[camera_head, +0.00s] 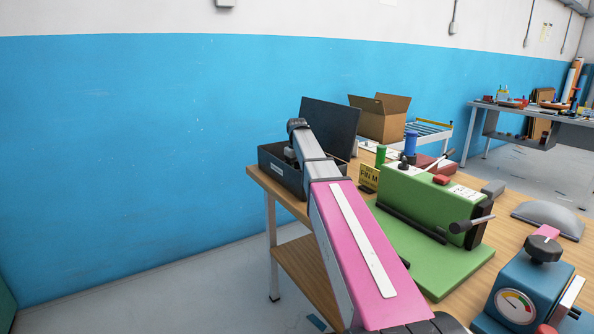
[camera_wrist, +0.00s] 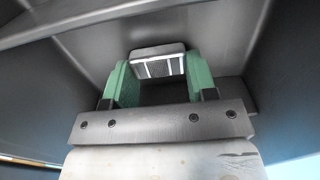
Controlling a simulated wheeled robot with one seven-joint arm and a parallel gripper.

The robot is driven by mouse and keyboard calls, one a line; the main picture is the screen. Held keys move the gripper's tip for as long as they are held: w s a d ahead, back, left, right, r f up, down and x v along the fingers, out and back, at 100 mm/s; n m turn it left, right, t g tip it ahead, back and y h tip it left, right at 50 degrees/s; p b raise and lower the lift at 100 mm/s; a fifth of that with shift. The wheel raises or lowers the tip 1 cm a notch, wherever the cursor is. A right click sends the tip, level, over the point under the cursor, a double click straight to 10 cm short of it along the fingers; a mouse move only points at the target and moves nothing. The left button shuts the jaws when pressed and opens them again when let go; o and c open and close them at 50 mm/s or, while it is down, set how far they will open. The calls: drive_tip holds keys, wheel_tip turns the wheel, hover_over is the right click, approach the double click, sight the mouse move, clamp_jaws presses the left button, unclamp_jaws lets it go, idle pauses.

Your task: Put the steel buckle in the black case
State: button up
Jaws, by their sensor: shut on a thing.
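The black case (camera_head: 285,178) stands open at the far left end of the workbench, its lid (camera_head: 334,125) raised behind it. My arm reaches over the case and hides part of it; my gripper's fingers cannot be made out in the head view. In the wrist view my gripper (camera_wrist: 159,78) has green fingers shut on the steel buckle (camera_wrist: 158,64), a grey metal piece with bright slots. Dark walls of the case (camera_wrist: 92,48) surround the fingers and buckle. I cannot tell whether the buckle touches the case floor.
A green machine (camera_head: 432,205) with a handle stands right of my arm, near a yellow sign (camera_head: 369,177). A cardboard box (camera_head: 380,118) is behind the lid. A blue gauge device (camera_head: 525,290) and a grey domed object (camera_head: 548,220) lie further right. A blue wall is at the left.

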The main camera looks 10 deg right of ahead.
drive_tip(key=shift+f, duration=0.2)
drive_tip(key=o, duration=1)
wheel_tip(320, 180, up, 12)
drive_tip(key=shift+r, duration=0.1)
